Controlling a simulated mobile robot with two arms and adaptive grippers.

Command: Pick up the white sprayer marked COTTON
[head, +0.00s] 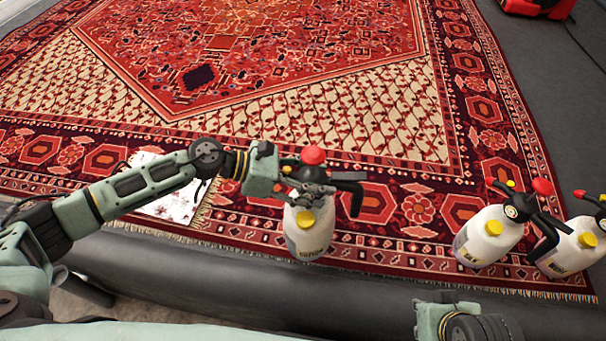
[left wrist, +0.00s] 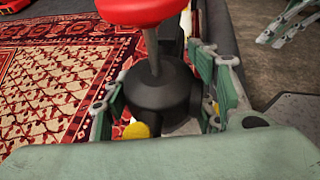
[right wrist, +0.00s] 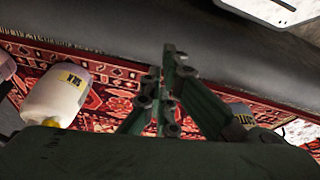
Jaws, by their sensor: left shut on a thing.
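A white sprayer (head: 305,235) with a black top, red knob and yellow cap stands upright at the rug's near edge. Its dark label is too small to read surely in the head view. My left gripper (head: 312,187) is shut on its black top, just under the red knob. In the left wrist view, the fingers (left wrist: 165,105) sit on both sides of the black top (left wrist: 158,88). My right gripper (right wrist: 170,75) is shut and empty, apart from the sprayers. In the right wrist view, another sprayer (right wrist: 58,95) bears a label that seems to read SILK.
Two similar white sprayers (head: 490,235) (head: 578,248) stand to the right on the patterned red rug (head: 400,210). A whitish patch (head: 172,205) lies by the rug's near edge. A grey rim (head: 200,270) runs along the front. A red object (head: 535,6) is at the far right.

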